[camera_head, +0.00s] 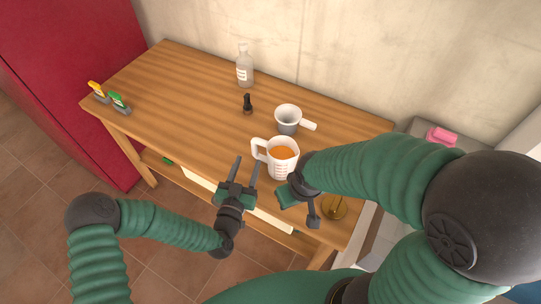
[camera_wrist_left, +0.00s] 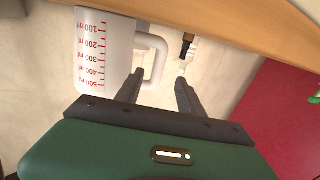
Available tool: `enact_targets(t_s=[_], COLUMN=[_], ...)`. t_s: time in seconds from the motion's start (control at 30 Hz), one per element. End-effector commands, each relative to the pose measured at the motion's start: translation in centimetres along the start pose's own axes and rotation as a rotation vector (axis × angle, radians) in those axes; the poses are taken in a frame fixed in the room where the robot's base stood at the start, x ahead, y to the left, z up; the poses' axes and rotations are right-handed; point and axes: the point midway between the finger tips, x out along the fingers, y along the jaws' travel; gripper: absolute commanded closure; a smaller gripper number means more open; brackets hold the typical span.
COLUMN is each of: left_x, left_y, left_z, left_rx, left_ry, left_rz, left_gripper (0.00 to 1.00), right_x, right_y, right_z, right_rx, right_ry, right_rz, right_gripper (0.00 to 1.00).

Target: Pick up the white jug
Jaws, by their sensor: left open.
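The white jug (camera_head: 281,166) stands upright on the wooden table near its front edge, with orange liquid inside and its handle toward the left. In the left wrist view the jug (camera_wrist_left: 104,50) appears upside down, with red measuring marks. My left gripper (camera_head: 246,162) is open and empty, just in front and left of the jug. In the left wrist view its fingertips (camera_wrist_left: 158,76) lie either side of the handle's near end; contact cannot be told. My right gripper (camera_head: 302,200) is close to the jug's right side, partly hidden by its own arm, its jaws unclear.
A grey-white pot (camera_head: 288,118) with a handle stands behind the jug. A clear bottle (camera_head: 244,68) and a small black object (camera_head: 247,103) are farther back. Yellow and green clip-like items (camera_head: 118,102) lie at the left end. The table's left middle (camera_head: 185,110) is clear.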

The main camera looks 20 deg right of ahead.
Motion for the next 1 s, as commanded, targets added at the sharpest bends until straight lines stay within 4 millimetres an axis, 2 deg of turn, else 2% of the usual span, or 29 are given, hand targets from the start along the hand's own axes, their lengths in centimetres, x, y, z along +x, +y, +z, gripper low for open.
enact_targets(t_s=[0.17,0.33,0.43,0.6,0.93,1.0], left_x=[2.1,5.2,5.9,5.8,5.8,5.8], left_y=[0.1,0.1,0.1,0.1,0.1,0.1], left_z=[-0.1,-0.2,-0.2,-0.2,-0.2,-0.1], left_rx=[-0.002,-0.001,-0.001,-0.001,-0.001,-0.001], left_ry=[0.0,0.0,-0.001,-0.001,-0.002,-0.002], left_rz=[-0.001,0.0,0.001,0.001,0.001,0.001], left_gripper=[0.55,0.55,0.55,0.55,0.97,1.0], right_x=[-0.1,-0.1,-0.1,-0.1,-0.1,-0.1], right_y=[0.0,0.0,0.0,0.0,0.0,0.0], right_z=[0.0,0.0,0.0,0.0,0.0,0.0], right_rx=[0.0,0.0,0.0,0.0,0.0,0.0], right_ry=[0.0,0.0,0.0,0.0,0.0,0.0], right_rz=[0.0,0.0,0.0,0.0,0.0,0.0], right_gripper=[0.64,0.64,0.64,0.64,0.64,0.64])
